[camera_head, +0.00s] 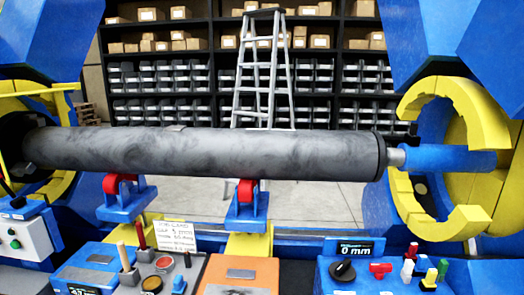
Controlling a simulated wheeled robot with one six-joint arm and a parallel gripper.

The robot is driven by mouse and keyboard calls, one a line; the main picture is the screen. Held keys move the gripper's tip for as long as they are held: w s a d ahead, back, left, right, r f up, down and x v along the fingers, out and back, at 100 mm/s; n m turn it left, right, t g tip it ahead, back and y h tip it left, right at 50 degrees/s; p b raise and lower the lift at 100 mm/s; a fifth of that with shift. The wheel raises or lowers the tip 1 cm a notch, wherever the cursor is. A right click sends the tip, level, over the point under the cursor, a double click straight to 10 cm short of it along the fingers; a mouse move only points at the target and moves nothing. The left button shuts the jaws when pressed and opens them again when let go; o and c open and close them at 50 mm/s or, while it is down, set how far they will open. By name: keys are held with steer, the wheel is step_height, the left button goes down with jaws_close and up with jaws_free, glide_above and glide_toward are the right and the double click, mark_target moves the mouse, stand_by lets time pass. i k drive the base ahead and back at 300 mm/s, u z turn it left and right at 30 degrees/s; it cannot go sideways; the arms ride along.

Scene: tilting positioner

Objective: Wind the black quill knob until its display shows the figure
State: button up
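The black quill knob (342,271) is a round dark knob with a light mark. It sits on the blue control panel (327,288) at the lower right. Just above it, a small dark display (354,250) reads "0 mm" in white figures, with a smaller line of text too fine to read. The blue quill (455,160) points left from the right-hand yellow ring, its pale tip (396,157) at the right end of the long grey cylinder (220,148). I cannot tell whether they touch. My gripper is not in view.
Beside the knob stand a red handle (381,268) and several small coloured levers (420,270). Left are an orange block (238,270), a job card (165,235) with partly legible text, and a blue box (90,268). Red rollers (246,190) stand under the cylinder.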

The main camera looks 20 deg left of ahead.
mark_target(342, 271)
steer(key=u, duration=1.3)
steer(key=k, duration=0.2)
steer(key=z, duration=0.85)
steer(key=i, duration=0.65)
